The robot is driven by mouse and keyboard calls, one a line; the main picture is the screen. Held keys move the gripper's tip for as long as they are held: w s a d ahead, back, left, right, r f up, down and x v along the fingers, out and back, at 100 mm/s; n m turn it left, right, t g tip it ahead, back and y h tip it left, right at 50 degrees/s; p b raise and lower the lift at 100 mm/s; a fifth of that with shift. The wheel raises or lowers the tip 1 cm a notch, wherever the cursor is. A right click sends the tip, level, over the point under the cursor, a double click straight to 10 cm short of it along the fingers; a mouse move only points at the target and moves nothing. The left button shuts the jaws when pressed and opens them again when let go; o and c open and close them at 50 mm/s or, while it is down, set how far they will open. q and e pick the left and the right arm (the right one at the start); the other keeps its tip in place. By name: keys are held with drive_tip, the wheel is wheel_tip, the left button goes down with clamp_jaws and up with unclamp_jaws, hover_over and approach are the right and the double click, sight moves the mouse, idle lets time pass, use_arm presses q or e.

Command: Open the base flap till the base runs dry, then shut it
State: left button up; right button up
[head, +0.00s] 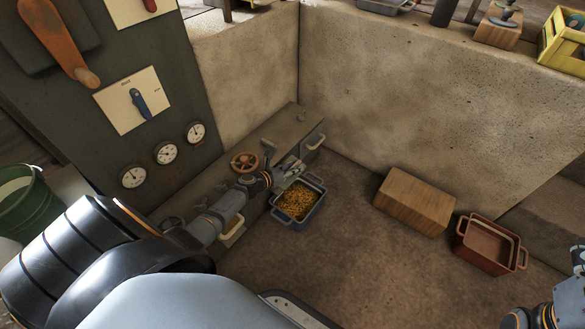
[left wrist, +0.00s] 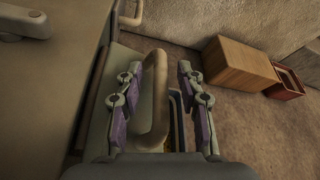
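My left gripper (head: 291,171) reaches down to the front of the low grey bench (head: 287,127) in the head view. In the left wrist view its two purple-padded fingers (left wrist: 160,72) stand apart. A thick beige handle (left wrist: 157,112) lies between them, on a pale greenish plate (left wrist: 118,88) that looks like a flap. I cannot tell whether the fingers touch the handle, or how far the flap is open. A blue-grey tray (head: 308,222) holding yellow grain (head: 296,203) stands on the floor just below the gripper. The right arm shows only partly at the lower right edge.
A wooden block (head: 414,201) and an empty reddish tray (head: 488,245) stand on the floor to the right. A brown handwheel (head: 244,162) sits on the bench. A panel with gauges (head: 166,153) rises behind at left. The floor in the middle is clear.

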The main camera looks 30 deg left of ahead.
use_arm(q)
drive_tip(key=v, duration=1.2)
drive_tip(key=shift+d, duration=0.1)
drive_tip(key=shift+c, duration=0.4)
